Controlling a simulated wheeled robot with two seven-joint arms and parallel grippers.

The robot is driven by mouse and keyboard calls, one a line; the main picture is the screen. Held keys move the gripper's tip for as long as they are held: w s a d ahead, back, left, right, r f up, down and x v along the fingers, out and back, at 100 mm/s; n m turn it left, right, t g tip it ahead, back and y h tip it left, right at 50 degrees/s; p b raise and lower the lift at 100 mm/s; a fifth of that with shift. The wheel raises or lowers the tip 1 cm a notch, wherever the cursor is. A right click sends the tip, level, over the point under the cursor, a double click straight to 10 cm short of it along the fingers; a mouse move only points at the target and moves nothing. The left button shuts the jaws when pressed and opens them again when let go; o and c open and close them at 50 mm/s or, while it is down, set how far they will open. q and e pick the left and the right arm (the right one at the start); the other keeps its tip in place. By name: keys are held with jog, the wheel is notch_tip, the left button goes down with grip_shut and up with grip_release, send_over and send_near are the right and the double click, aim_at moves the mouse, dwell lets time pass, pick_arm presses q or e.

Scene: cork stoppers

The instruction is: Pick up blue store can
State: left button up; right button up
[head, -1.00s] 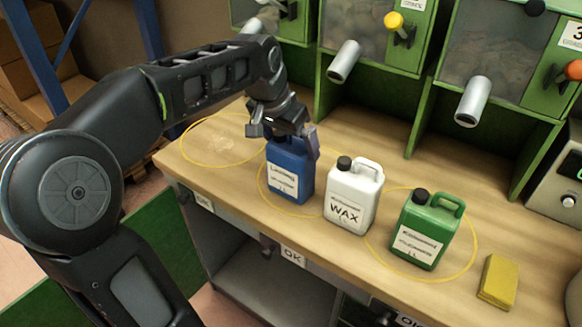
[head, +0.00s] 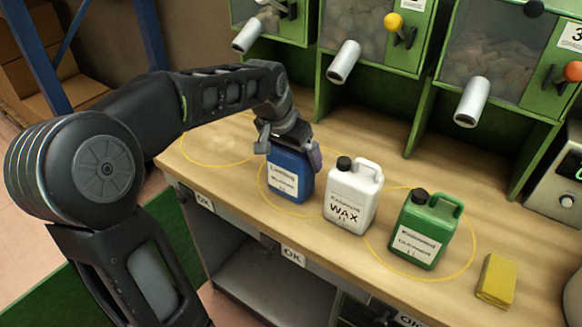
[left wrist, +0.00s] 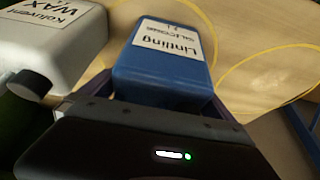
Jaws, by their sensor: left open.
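The blue can (head: 290,176) stands upright on the wooden bench, at the left of a row of three cans. It has a white label, and its top is hidden behind my left gripper (head: 290,150). My left gripper is open over the top of the can, with one finger on each side of it. In the left wrist view the blue can (left wrist: 165,58) extends away from between the fingers, label visible. I cannot tell whether the fingers touch it. My right gripper is not in view.
A white wax can (head: 352,198) stands close to the right of the blue can, and a green can (head: 420,232) is further right. A yellow sponge-like block (head: 497,280) lies at the right. Green dispensers with metal spouts (head: 344,62) stand behind. The bench at the left is clear.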

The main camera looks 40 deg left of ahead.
pick_arm(q)
jog(key=c, duration=1.6)
jog(key=shift+w+r, duration=0.1)
jog(key=shift+c, duration=0.5)
jog(key=shift+r, duration=5)
